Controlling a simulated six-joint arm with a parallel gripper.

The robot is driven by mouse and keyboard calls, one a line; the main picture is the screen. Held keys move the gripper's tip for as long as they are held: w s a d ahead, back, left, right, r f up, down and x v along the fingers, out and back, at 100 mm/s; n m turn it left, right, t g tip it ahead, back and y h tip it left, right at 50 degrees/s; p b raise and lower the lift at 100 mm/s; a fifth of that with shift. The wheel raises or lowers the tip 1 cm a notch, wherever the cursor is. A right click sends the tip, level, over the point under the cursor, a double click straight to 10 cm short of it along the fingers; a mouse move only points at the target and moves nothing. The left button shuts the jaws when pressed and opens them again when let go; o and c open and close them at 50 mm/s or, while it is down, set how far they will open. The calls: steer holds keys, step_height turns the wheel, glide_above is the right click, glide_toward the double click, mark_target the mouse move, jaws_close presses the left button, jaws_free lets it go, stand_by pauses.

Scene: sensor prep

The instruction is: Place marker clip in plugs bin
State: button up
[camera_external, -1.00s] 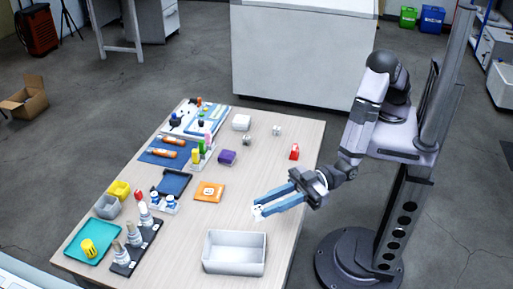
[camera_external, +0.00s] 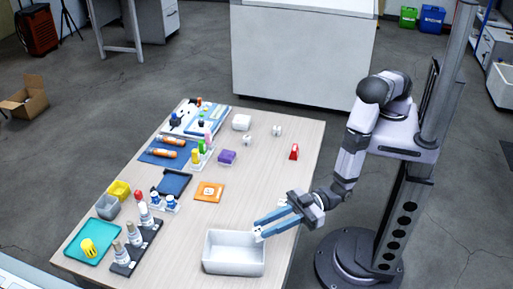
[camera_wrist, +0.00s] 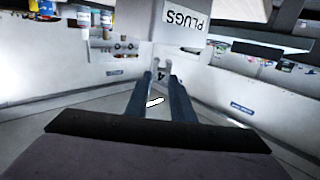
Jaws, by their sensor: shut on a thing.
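The marker clip is a small white piece (camera_external: 257,232) at my fingertips. In the wrist view the clip (camera_wrist: 162,70) shows a dark "4" and a notched end. My gripper (camera_external: 262,227) is shut on it, with its blue fingers pointing left, at the back right corner of the white open bin. That bin (camera_external: 234,271) stands at the table's front, and its inside looks empty. In the wrist view a white wall with an upside-down "PLUGS" label (camera_wrist: 187,16) is just beyond the clip. My fingers (camera_wrist: 163,85) show there too.
An orange packet (camera_external: 209,191) lies behind the bin. A dark rack of bottles (camera_external: 136,247) and a teal tray (camera_external: 78,253) stand to the left. The table's right side is mostly clear.

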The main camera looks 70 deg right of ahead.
steer(key=shift+f, duration=0.45)
steer(key=shift+f+b, duration=0.6)
steer(key=shift+b, duration=0.1)
steer(key=o, duration=1)
steer(key=shift+r, duration=0.1)
steer(key=r+v, duration=0.1)
steer(key=v, duration=1.1)
steer(key=shift+b, duration=0.45)
